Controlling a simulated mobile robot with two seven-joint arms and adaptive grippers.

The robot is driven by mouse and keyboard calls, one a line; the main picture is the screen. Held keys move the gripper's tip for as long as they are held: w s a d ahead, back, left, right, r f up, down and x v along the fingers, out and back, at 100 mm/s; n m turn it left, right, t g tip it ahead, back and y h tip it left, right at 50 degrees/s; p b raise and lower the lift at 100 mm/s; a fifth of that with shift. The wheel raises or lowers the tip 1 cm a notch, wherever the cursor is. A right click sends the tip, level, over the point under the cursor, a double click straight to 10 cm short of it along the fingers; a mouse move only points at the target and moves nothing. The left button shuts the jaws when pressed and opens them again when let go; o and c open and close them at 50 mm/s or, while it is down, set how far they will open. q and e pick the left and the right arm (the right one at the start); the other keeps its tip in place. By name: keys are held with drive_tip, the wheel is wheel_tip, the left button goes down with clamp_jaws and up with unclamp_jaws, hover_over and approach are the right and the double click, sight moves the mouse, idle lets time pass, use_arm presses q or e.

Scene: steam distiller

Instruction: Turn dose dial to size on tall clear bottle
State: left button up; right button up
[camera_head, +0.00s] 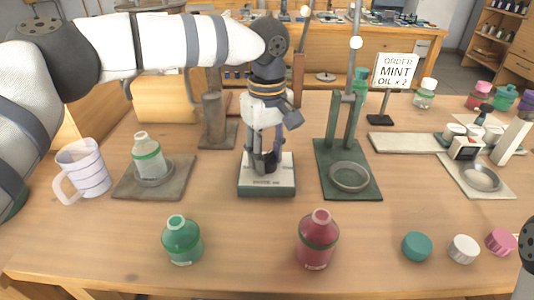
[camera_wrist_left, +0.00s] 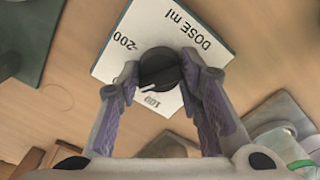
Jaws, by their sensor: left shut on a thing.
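The dose dial is a dark round knob (camera_wrist_left: 160,68) on a white plate (camera_wrist_left: 135,35) marked "DOSE ml", "200" and "100". A pale line on the knob's edge lies close to the "100" mark. In the head view the plate tops a small green-based block (camera_head: 266,190) at the table's middle. My left gripper (camera_head: 265,163) points down over it and is shut on the knob, one finger on each side, also in the left wrist view (camera_wrist_left: 160,80). A clear bottle with a green band (camera_head: 148,158) stands on a grey stand; any size marking is unreadable. My right gripper is out of view.
A white mug (camera_head: 83,168) stands left of the bottle. A green bottle (camera_head: 182,240) and a red bottle (camera_head: 318,240) stand in front. A green stand with a ring (camera_head: 350,178) is just right of the dial. Loose caps (camera_head: 463,248) lie front right. A sign (camera_head: 395,70) reads "ORDER MINT OIL x 2".

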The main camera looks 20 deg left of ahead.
sight(267, 155)
use_arm(q)
drive_tip(key=shift+s+f, duration=0.1)
drive_tip(key=shift+f, duration=0.05)
drive_tip(key=o, duration=1.2)
wheel_tip(267, 155, up, 12)
drive_tip(key=shift+r, duration=0.1)
